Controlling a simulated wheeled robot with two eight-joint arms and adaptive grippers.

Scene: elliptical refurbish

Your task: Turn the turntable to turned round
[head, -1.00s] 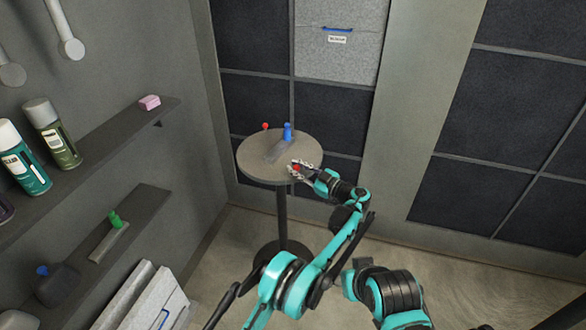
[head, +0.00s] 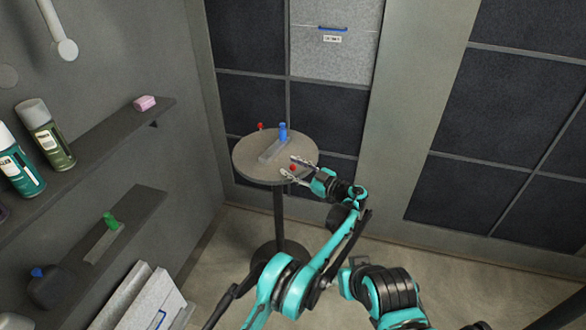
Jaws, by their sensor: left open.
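The turntable (head: 252,167) is a round grey top on a dark post with a round base. A grey block with a blue peg (head: 283,131) stands on it. One red knob (head: 261,126) is at its far left edge and another red knob (head: 293,168) is at its near right side. My left gripper (head: 288,168) is open at the near right edge of the top, its fingers on either side of the near red knob. Whether the fingers touch the knob cannot be told. My right gripper is not in view.
Shelves on the left wall hold spray cans (head: 44,133), a pink block (head: 145,103) and a green-topped piece (head: 111,222). White panels (head: 148,300) lean below. A dark panelled wall stands close behind the turntable. The floor at right is clear.

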